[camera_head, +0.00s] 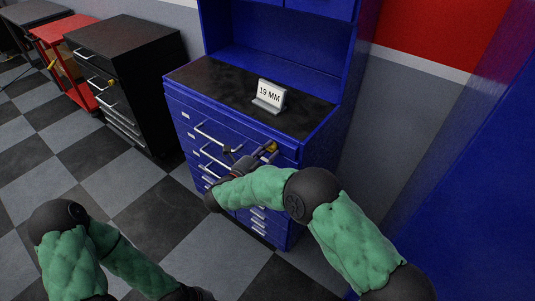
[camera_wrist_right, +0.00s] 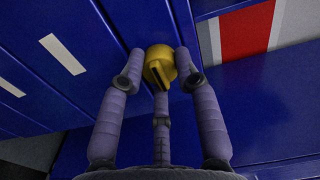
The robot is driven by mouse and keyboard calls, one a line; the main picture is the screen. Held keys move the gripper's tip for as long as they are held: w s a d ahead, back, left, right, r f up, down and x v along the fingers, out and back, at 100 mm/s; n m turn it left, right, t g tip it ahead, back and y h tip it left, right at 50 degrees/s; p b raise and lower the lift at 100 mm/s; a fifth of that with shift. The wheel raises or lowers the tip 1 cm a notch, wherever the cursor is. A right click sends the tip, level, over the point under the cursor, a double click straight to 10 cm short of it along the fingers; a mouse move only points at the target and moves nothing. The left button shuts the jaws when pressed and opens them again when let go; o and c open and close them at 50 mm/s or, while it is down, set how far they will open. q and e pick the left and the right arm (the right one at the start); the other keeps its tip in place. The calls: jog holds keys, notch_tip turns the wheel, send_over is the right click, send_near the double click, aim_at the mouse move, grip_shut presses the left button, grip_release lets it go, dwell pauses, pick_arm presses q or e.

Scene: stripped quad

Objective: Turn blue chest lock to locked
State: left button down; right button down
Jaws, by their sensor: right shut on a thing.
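The blue chest (camera_head: 240,130) stands in front of me with a dark top and several drawers. Its yellow lock (camera_wrist_right: 158,66) sits on the drawer face near the right edge, and also shows in the head view (camera_head: 271,147). A dark slot or key part shows on the lock's front. My right gripper (camera_wrist_right: 158,62) is shut on the lock, with fingers on its left and right sides and one below. In the head view it reaches the upper right of the drawer front. My left arm (camera_head: 70,240) shows at the lower left; its gripper is not clearly visible.
A white "19 MM" sign (camera_head: 269,95) stands on the chest top. Drawer handles (camera_head: 215,135) stick out left of the lock. A black cabinet (camera_head: 125,75) and a red cart (camera_head: 65,60) stand at the left. The checkered floor (camera_head: 150,215) is clear in front.

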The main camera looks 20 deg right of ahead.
dwell(0.5)
jog(key=c, duration=0.9)
grip_release()
jog(key=v, duration=1.2)
